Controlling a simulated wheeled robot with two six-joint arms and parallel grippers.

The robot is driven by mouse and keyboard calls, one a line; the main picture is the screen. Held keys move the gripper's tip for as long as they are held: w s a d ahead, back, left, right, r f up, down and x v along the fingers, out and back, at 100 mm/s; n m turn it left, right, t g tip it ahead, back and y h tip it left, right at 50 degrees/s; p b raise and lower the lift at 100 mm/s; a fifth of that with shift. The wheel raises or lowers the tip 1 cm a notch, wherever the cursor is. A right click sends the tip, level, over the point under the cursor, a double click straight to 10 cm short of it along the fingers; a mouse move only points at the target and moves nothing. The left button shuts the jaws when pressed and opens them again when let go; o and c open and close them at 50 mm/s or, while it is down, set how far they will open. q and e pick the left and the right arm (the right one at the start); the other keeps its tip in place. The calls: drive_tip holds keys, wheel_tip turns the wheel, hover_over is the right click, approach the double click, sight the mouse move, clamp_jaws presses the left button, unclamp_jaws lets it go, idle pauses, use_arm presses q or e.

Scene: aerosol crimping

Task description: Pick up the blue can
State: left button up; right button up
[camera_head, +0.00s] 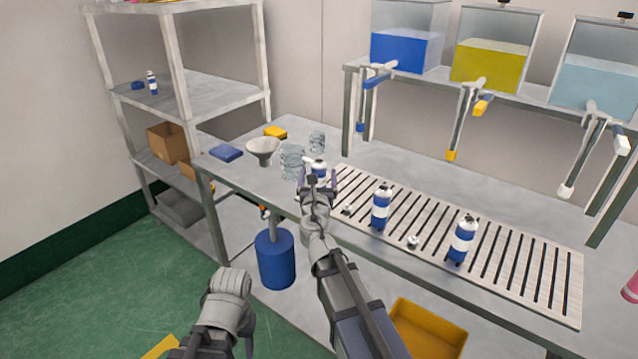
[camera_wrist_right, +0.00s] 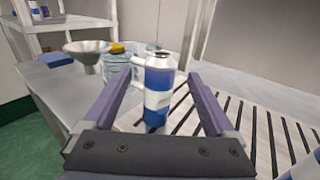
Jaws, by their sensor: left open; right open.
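A blue-and-white can (camera_wrist_right: 158,92) stands upright in the middle of the right wrist view. In the head view it shows at the left end of the slatted rack (camera_head: 540,290), partly hidden by my right gripper (camera_head: 318,182). My right gripper (camera_wrist_right: 160,77) is open, with one purple finger on each side of the can in the picture and gaps between. I cannot tell how far the fingers reach around it. My left gripper's fingers do not show.
Clear jars (camera_head: 292,162), a funnel (camera_head: 263,148), a blue cloth (camera_head: 226,152) and a yellow block (camera_head: 276,132) lie left of the rack. Liquid tanks with hanging taps (camera_head: 460,120) stand behind. A small silver part (camera_head: 413,242) lies between the two other cans.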

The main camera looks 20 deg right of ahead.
sight(318, 172)
drive_tip(key=x, duration=0.4)
drive_tip(key=shift+w, duration=0.15)
clamp_jaws()
idle(0.5)
